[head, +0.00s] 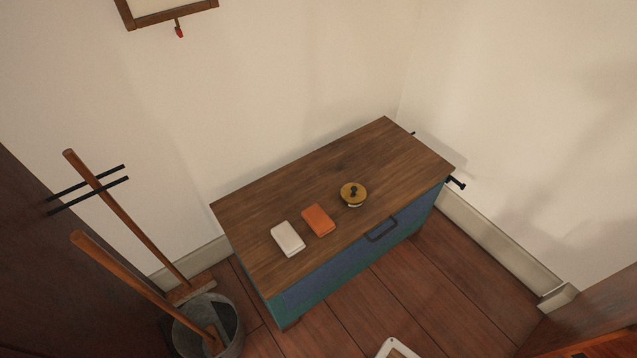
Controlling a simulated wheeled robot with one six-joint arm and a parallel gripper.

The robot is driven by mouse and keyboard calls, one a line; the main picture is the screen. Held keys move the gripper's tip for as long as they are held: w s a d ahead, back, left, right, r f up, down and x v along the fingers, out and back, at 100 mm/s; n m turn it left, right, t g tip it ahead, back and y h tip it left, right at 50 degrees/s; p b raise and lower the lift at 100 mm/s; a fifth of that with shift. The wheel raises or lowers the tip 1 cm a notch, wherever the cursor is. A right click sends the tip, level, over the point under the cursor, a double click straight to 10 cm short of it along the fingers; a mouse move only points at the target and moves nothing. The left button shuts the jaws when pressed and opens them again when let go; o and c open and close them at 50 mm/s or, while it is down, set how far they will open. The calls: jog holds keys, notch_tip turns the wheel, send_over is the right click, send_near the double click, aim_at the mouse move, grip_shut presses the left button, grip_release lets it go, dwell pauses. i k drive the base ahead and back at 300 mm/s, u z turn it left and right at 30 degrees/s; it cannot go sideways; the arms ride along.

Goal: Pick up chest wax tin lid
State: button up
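A small round tin with a brass-coloured lid (353,190) sits on top of the wooden chest (380,150). The lid has a dark knob in its middle, and a pale rim of the tin body shows just below it. The lid appears to rest on the tin. The chest has a brown wooden top and a blue-green front with a dark handle (382,229). My gripper is not in view.
An orange block (318,220) and a white block (288,238) lie left of the tin. A metal bucket (232,340) and long wooden handles (125,215) stand left of the chest. Walls close in behind and right. A white-edged object (398,348) lies at the bottom edge.

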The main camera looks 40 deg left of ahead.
aim_at(352, 194)
jog(key=u, duration=0.95)
jog(key=i, duration=0.85)
jog(key=u, duration=0.85)
